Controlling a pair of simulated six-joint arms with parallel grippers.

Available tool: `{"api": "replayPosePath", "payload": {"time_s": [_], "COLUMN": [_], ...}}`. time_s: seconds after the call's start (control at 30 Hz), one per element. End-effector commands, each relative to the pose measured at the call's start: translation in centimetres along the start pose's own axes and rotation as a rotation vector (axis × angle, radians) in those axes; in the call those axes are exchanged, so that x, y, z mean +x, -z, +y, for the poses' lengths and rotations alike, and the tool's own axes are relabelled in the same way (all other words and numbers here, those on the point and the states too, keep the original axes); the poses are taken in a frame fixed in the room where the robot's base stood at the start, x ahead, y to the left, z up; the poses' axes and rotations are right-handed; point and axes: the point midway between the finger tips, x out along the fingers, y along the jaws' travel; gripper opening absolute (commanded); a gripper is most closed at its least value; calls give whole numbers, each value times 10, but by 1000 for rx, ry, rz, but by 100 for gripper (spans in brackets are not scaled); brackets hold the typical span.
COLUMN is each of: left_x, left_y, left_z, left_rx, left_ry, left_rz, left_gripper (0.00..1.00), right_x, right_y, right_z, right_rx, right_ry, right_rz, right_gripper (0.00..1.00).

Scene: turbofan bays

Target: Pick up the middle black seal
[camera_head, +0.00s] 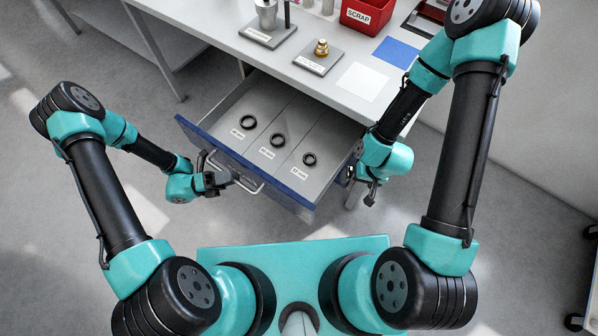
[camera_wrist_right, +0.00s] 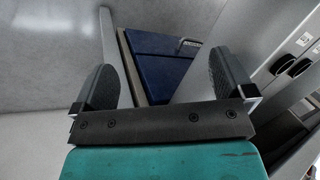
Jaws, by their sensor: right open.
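The middle black seal (camera_head: 278,140) is a ring lying flat in the middle lane of the open drawer (camera_head: 226,112), behind a white label. Another black seal (camera_head: 248,122) lies in the left lane and a smaller one (camera_head: 309,159) in the right lane. My left gripper (camera_head: 228,177) is at the drawer's front handle (camera_head: 250,186); whether its jaws are closed on the bar is unclear. My right gripper (camera_head: 370,198) is open and empty, beside the drawer's right front corner. Its spread fingers show in the right wrist view (camera_wrist_right: 164,80), with two dark rings at the right edge.
The grey table (camera_head: 215,22) behind the drawer carries a red SCRAP bin (camera_head: 368,14), a brass part on a grey plate (camera_head: 321,49), a white sheet (camera_head: 362,81) and a blue sheet (camera_head: 396,53). The drawer has a blue front and low dividers between lanes.

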Motion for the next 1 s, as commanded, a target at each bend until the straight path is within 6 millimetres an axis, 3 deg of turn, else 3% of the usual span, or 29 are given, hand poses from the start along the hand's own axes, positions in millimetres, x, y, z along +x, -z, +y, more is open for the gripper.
{"api": "replayPosePath", "payload": {"time_s": [0.17, 0.63, 1.0], "left_x": [0, 0, -3], "left_y": [0, 0, -2], "left_z": [0, 0, -1], "left_rx": [0, 0, 20], "left_ry": [0, 0, -10], "left_rz": [0, 0, 7], "left_gripper": [40, 85, 87], "right_x": [0, 0, 0], "right_y": [0, 0, 0], "right_z": [0, 0, 0], "right_rx": [0, 0, 0], "right_ry": [0, 0, 0], "right_rz": [0, 0, 0], "right_gripper": [100, 100, 100]}}
